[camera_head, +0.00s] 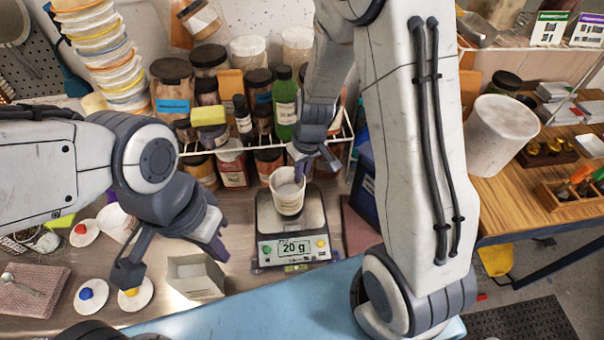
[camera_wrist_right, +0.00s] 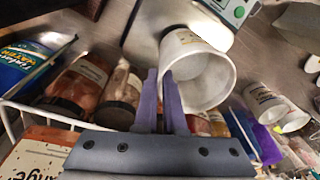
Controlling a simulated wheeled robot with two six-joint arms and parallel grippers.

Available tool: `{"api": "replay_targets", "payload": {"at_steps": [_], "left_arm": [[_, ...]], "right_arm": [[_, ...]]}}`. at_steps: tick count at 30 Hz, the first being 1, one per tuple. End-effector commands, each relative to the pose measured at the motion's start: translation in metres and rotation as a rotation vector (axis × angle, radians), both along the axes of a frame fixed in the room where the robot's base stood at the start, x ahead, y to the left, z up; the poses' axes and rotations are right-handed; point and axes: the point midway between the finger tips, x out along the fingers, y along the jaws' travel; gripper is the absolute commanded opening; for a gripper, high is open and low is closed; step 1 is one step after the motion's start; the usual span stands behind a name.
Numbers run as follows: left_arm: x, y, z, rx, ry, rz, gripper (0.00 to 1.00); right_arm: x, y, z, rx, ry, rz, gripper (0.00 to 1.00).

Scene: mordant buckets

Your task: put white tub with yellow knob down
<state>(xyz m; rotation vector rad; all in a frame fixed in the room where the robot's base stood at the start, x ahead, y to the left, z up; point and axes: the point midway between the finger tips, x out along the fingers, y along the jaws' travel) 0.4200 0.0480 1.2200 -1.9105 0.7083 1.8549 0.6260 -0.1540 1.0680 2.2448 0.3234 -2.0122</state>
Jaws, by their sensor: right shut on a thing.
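A white open tub (camera_head: 287,196) is at the digital scale (camera_head: 293,249), whose display reads 20 g. I cannot tell whether the tub rests on the plate or hangs just above it. My right gripper (camera_head: 308,165) is shut on the tub's rim. The right wrist view shows the fingers (camera_wrist_right: 163,85) at the wall of the tilted-looking tub (camera_wrist_right: 203,72); no knob shows on it. A white lid with a yellow knob (camera_head: 135,294) lies on the table at the lower left.
Lids with a red knob (camera_head: 84,232) and a blue knob (camera_head: 91,296) lie at the left. Another white tub (camera_head: 117,222) is partly hidden by my left arm. A wire rack (camera_head: 240,147) with several jars stands behind the scale. A dark red pad (camera_head: 358,228) lies right of it.

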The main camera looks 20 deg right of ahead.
Motion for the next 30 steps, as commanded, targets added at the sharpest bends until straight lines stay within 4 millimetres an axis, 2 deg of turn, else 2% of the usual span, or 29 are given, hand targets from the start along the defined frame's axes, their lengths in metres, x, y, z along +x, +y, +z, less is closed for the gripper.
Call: {"api": "replay_targets", "payload": {"at_steps": [3, 15, 16, 18, 30], "left_arm": [[0.0, 0.0, 0.0, 0.0, 0.0, 0.0, 0.0], [0.0, 0.0, -0.005, 0.0, 0.0, 0.001, 0.0], [0.0, 0.0, -0.004, 0.0, 0.0, 0.001, 0.0], [0.0, 0.0, -0.004, 0.0, 0.0, 0.001, 0.0], [0.0, 0.0, 0.003, 0.0, 0.0, 0.0, 0.0]], "right_arm": [[0.0, -0.001, -0.012, -0.001, 0.0, -0.001, 0.0], [0.0, -0.001, -0.018, 0.0, -0.002, -0.001, 0.0], [0.0, -0.001, -0.017, 0.0, -0.002, -0.001, 0.15], [0.0, -0.001, -0.016, -0.001, -0.002, 0.0, 0.37], [0.0, -0.001, -0.011, -0.001, -0.002, 0.0, 0.37]]}}
